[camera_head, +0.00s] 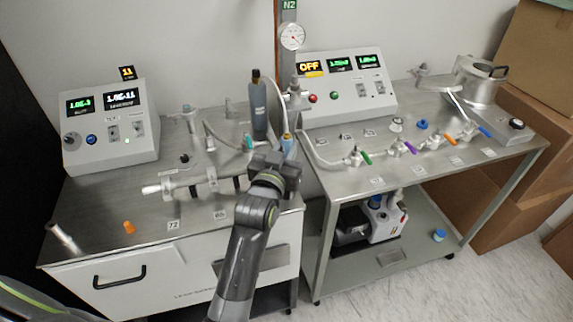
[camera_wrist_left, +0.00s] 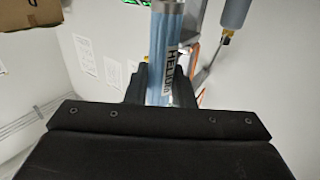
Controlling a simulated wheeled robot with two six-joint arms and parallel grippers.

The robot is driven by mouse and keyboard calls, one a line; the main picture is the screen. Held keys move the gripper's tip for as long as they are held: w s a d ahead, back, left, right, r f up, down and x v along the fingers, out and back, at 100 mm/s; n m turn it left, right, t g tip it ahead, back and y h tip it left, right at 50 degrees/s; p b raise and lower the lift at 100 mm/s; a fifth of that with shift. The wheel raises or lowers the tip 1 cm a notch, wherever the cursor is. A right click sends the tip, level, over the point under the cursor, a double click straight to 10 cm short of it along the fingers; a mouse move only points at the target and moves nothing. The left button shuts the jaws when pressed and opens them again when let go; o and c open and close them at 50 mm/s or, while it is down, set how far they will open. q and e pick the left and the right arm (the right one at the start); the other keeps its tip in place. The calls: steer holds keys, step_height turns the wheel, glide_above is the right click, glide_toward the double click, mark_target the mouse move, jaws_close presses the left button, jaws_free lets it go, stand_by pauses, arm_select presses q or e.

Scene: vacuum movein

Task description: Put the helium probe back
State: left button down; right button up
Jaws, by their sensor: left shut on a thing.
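The helium probe (camera_wrist_left: 167,50) is a blue cylinder with the word HELIUM in dark letters along its side. My left gripper (camera_wrist_left: 160,88) is shut on it, with one dark finger on each side. In the head view a small blue part of the probe (camera_head: 287,142) shows just beyond my left gripper (camera_head: 278,162), over the right edge of the left bench. The rest of the probe is hidden behind the gripper there. A grey bottle (camera_head: 258,108) with a dark top stands just left of the probe. My right gripper is not in view.
The left bench (camera_head: 100,215) carries a control box (camera_head: 110,125), metal pipe fittings and an orange piece (camera_head: 129,227). The right bench (camera_head: 350,180) carries another control box (camera_head: 345,95) and several coloured valves. A gauge (camera_head: 292,37) stands on a post behind.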

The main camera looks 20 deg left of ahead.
arm_select(q)
step_height(320, 180, down, 4)
steer(key=shift+f, duration=0.1)
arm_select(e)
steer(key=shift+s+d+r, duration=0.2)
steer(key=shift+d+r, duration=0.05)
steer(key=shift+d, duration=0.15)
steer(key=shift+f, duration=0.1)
arm_select(q)
steer(key=shift+f, duration=0.5)
steer(key=c, duration=1.2)
jaws_free()
steer(key=shift+r, duration=0.1)
steer(key=shift+c, duration=0.2)
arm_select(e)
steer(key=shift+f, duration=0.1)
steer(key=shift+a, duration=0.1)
